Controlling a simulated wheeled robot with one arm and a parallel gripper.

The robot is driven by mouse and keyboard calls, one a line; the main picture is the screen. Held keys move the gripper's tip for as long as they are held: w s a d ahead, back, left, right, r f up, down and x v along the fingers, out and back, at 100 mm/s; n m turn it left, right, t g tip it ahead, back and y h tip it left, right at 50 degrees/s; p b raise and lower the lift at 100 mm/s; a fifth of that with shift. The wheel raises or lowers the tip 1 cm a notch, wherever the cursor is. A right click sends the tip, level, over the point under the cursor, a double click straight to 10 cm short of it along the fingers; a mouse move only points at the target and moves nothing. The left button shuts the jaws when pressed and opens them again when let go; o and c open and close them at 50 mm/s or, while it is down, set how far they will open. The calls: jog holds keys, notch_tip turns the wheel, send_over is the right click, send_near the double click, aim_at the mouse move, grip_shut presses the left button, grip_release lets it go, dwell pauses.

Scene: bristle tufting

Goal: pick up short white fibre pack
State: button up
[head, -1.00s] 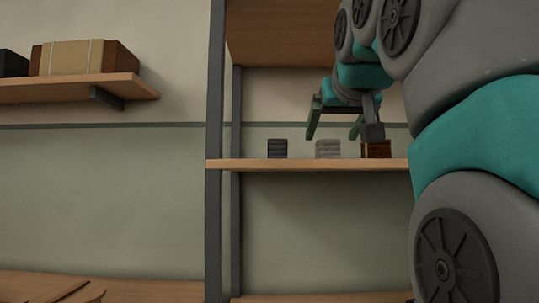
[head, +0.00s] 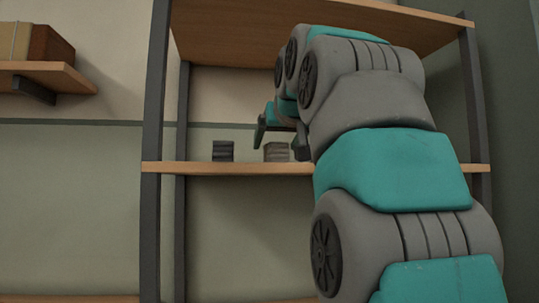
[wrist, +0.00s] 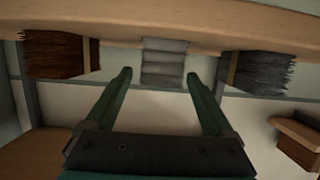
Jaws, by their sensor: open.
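The short white fibre pack, which looks pale grey (head: 277,152), stands on the rack shelf in the head view. In the wrist view, which appears upside down, the pale pack (wrist: 163,62) sits in the middle, between and just beyond my fingertips. My gripper (wrist: 159,76) is open and empty, with one finger to each side of the pack's line. In the head view my gripper (head: 281,138) is just above and in front of the pack, partly hidden by my arm. I cannot tell whether the fingers reach around it.
A black bristle pack (head: 222,151) stands left of the pale one; it shows at right in the wrist view (wrist: 258,73). A brown bristle pack (wrist: 58,55) is on the other side, hidden in the head view. The wooden shelf (head: 195,168) has dark posts (head: 155,120) and a board above.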

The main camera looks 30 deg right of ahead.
grip_shut()
dwell(0.7)
jog(key=shift+r, duration=0.15)
